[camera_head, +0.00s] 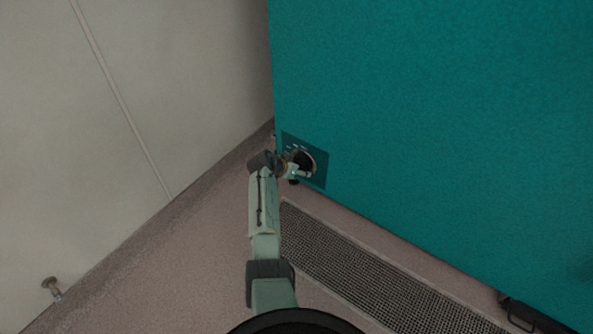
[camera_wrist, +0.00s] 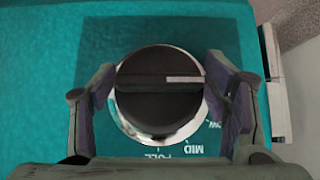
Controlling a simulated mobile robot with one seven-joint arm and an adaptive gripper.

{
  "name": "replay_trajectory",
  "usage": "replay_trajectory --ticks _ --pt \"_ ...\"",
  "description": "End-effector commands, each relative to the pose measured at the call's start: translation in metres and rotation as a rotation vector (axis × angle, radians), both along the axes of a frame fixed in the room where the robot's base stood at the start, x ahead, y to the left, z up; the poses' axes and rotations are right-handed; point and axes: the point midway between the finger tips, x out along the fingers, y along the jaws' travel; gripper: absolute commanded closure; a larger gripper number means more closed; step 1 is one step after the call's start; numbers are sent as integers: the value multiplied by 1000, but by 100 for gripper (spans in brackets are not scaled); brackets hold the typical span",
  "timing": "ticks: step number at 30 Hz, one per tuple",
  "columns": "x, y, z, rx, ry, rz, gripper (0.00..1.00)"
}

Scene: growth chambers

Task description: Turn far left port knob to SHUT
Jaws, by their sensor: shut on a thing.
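The port knob (camera_wrist: 160,112) is a round black dial with a raised bar across it and a silver ring around its base. A white mark on the bar points right in the wrist view. The labels MID and FULL and part of LOW show below and to the lower right of the knob; no SHUT label is visible. My gripper (camera_wrist: 162,85) is shut on the knob, one finger at its left side and one at its right. In the head view my gripper (camera_head: 290,167) is at the dark plate (camera_head: 317,171) on the teal chamber wall.
The teal wall (camera_head: 430,120) fills the right of the head view. A pale wall (camera_head: 110,110) stands at the left, with a small round fixture (camera_head: 49,284) low on it. A floor grate (camera_head: 365,265) runs along the chamber's base. Pinkish floor lies between.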

Motion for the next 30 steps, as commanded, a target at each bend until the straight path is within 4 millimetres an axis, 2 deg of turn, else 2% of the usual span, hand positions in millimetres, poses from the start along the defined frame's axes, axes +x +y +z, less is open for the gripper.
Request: replay_trajectory --ticks 11,12,16,26,30 --pt "-1 -4 -1 -7 7 -4 59" --pt "-1 -4 -1 -7 7 -4 29" --pt "-1 -4 -1 -6 7 -4 21" --pt "-1 -1 0 -5 3 -1 20" --pt "-6 4 7 -5 2 -1 20"
